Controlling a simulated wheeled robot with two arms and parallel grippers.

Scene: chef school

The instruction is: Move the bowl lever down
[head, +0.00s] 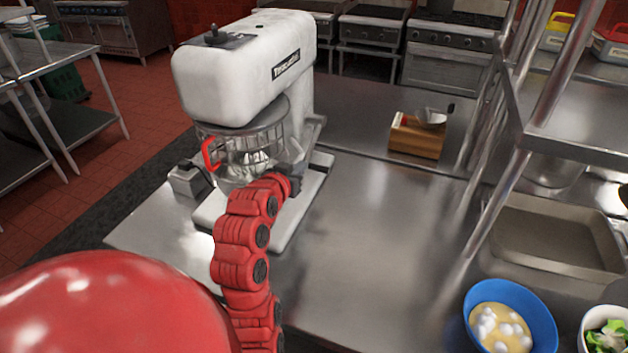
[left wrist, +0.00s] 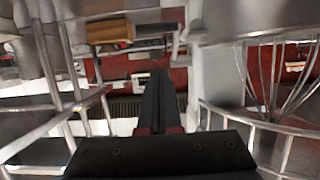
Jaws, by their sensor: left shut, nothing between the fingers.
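The white stand mixer (head: 240,70) stands on the steel table in the head view. Under its head is a round wire guard (head: 240,140), with a red looped handle (head: 209,154) on its left side. I cannot tell for sure which part is the bowl lever; the bowl area is partly hidden by my red arm. My left gripper (head: 295,178) is dark and small at the right side of the mixer, close to its column and base. In the left wrist view its fingers (left wrist: 158,95) are together and empty, with wire bars (left wrist: 285,75) to their right. My right gripper is not in view.
A wooden block (head: 417,138) with a metal bowl sits behind on the table. At the right are a shelf post (head: 500,200), a rectangular pan (head: 555,238) and a blue bowl (head: 510,310) with eggs. The table's middle, right of the mixer, is clear.

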